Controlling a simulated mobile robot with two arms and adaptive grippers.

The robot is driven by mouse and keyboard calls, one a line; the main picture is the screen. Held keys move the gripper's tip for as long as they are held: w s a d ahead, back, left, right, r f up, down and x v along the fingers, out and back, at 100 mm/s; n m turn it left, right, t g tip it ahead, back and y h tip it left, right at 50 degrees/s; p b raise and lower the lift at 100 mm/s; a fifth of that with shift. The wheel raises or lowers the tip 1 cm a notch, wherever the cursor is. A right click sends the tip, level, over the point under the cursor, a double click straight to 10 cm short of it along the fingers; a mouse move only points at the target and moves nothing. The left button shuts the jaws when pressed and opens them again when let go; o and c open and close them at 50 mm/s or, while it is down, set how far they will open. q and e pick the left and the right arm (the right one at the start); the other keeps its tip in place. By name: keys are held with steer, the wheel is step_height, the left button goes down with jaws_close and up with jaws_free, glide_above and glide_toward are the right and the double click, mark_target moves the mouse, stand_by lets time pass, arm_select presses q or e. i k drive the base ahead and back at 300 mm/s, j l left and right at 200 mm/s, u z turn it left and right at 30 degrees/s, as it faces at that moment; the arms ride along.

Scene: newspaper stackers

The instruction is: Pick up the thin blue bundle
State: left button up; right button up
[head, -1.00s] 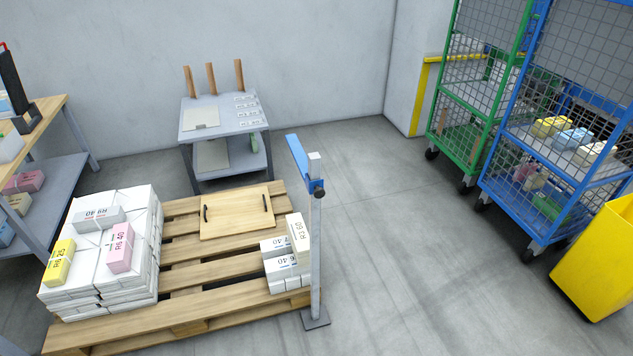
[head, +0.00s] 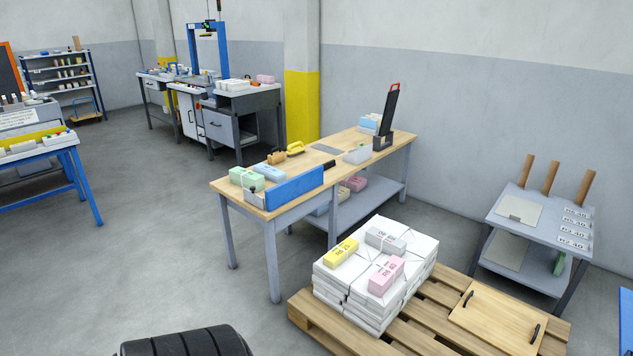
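A light blue bundle (head: 268,173) lies on the wooden-topped workbench (head: 320,152), beside a green bundle (head: 244,179) and behind a blue upright panel (head: 294,188). Another light blue bundle (head: 370,123) is at the far end of the same bench, near a black upright stand. I cannot tell from here which of the two is thinner. Neither of my grippers is in view.
A pallet (head: 440,312) holds a white stack with yellow, grey and pink bundles and a wooden board. A grey table (head: 515,212) stands at right. A blue bench (head: 40,170) is at left. Grey floor (head: 160,250) is open between the benches.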

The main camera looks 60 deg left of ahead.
mark_target(274, 175)
steer(key=u, duration=2.2)
steer(key=i+j, duration=0.15)
steer(key=i, duration=0.3)
steer(key=i+j, duration=0.2)
steer(key=i, duration=0.3)
steer(key=i+j, duration=0.15)
steer(key=i, duration=0.35)
steer(key=i+j+z, duration=0.1)
steer(key=i, duration=0.35)
steer(key=i+j, duration=0.3)
steer(key=i, duration=0.15)
